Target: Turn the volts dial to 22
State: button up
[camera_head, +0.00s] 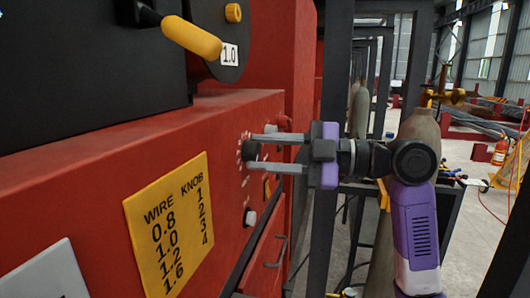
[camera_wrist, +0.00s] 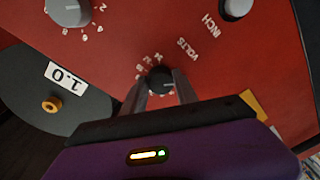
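The volts dial (camera_wrist: 160,80) is a small black knob on the red panel, with a white pointer mark, small white numbers around it and the word VOLTS beside it. In the head view the dial (camera_head: 251,151) shows partly, at the tips of my gripper. My gripper (camera_head: 250,152) points at the panel with one finger above and one below the dial. In the wrist view its fingers (camera_wrist: 161,82) stand on either side of the dial, with slim gaps; I cannot tell if either touches it.
A larger grey knob (camera_wrist: 68,10) and an INCH button (camera_wrist: 236,8) are on the same panel. A yellow wire chart (camera_head: 172,226) is on the red machine's side. A yellow-handled lever (camera_head: 190,37) juts out above. A dark metal frame stands behind my arm.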

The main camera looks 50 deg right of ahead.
grip_shut()
jog(key=shift+f+m, duration=0.1)
jog(key=shift+m, duration=0.3)
jog(key=m+b, duration=0.1)
jog(key=m, duration=0.1)
jog(key=shift+a+f+m, duration=0.1)
jog(key=shift+m, duration=0.3)
jog(key=m, duration=0.4)
jog(key=shift+m+t, duration=0.4)
jog(key=m+p, duration=0.1)
jog(key=m, duration=0.2)
jog(key=m+p, duration=0.1)
jog(key=m, duration=0.1)
jog(key=shift+a+m+t+h, duration=0.15)
jog(key=shift+m+t+h, duration=0.15)
jog(key=shift+m, duration=0.1)
jog(key=shift+s+m+h+p, duration=0.1)
jog(key=shift+m+h+p, duration=0.2)
jog(key=shift+m+p, duration=1.65)
jog(key=shift+m+b, duration=0.4)
jog(key=shift+m, duration=0.15)
